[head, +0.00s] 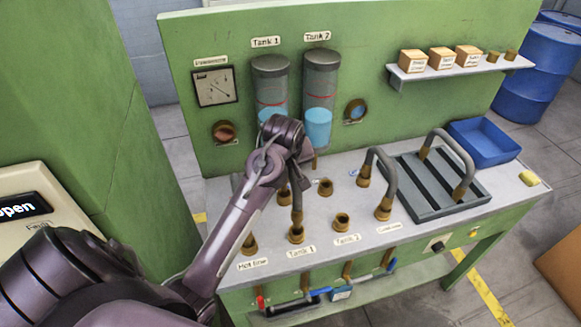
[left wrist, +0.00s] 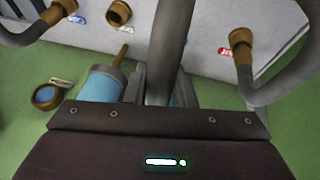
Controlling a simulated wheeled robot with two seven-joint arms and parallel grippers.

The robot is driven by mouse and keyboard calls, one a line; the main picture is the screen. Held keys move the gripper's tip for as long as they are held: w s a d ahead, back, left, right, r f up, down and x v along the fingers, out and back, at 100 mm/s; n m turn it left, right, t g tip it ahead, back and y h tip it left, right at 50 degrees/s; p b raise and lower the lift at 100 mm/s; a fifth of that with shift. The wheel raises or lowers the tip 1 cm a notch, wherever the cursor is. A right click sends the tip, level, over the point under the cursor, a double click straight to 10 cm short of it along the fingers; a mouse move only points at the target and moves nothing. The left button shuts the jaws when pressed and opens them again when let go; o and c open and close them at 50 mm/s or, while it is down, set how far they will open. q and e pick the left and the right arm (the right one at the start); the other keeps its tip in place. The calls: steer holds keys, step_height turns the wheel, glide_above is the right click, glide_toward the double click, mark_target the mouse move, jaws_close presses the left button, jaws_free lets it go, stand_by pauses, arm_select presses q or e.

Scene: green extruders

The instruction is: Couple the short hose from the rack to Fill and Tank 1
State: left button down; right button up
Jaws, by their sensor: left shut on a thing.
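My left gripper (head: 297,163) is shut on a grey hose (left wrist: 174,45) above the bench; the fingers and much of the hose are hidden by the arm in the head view. Below the gripper, a brass hose end (head: 297,215) points down at the Tank 1 port (head: 296,236); I cannot tell whether it is seated. The hose's other end is hidden, and I cannot pick out the Fill label. The dark rack (head: 436,210) holds an arched grey hose (head: 455,147) on the right. My right gripper is not in view.
Another arched hose (head: 386,167) stands at the coolant port, close to the right. The Tank 2 port (head: 342,221) is bare. A hose with a brass end (left wrist: 241,42) stands on the other side in the wrist view. The panel with two tanks (head: 320,80) rises behind.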

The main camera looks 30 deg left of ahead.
arm_select(q)
steer(key=shift+f, duration=0.75)
steer(key=shift+f+b, duration=0.65)
steer(key=shift+f, duration=0.6)
steer(key=c, duration=1.1)
jaws_free()
steer(key=shift+c, duration=0.2)
steer(key=shift+f, duration=0.1)
